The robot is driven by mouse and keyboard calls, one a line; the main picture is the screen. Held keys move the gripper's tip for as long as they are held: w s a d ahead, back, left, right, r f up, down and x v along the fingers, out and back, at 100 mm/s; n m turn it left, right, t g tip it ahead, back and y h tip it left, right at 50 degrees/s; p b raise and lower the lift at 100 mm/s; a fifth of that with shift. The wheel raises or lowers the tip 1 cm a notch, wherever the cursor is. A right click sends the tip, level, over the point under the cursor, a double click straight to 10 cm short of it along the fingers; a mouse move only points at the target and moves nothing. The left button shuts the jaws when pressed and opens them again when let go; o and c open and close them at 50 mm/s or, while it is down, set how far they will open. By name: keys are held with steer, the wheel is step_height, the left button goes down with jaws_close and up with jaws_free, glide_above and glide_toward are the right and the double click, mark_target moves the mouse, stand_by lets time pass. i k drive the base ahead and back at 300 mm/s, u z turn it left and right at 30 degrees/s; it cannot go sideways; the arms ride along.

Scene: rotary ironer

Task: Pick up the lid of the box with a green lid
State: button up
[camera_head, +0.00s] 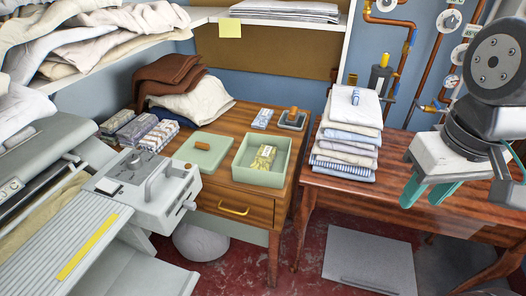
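The pale green lid (216,145) lies flat on the wooden cabinet top, with a brown wooden knob (202,146) on it. The matching green box (262,178) stands open just to its right. A yellowish patterned packet (263,158) lies inside the box. My gripper (423,197) has teal fingers and hangs at the right, over the right-hand wooden table. Its fingers are apart and nothing shows between them. It is far to the right of the lid, with the folded laundry stack between.
A folded laundry stack (347,143) stands on the right wooden table (390,172). A small dark tray with a brown-handled item (292,121) sits behind the green box. Patterned bundles (137,128) and a grey ironer (148,190) are left of the lid. A shelf (270,18) runs above.

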mark_target(207, 150)
steer(key=z, duration=0.55)
steer(key=k, duration=0.75)
steer(key=z, duration=0.25)
steer(key=i, duration=1.1)
steer(key=u, duration=1.3)
steer(key=i, duration=0.8)
steer(key=u, duration=0.65)
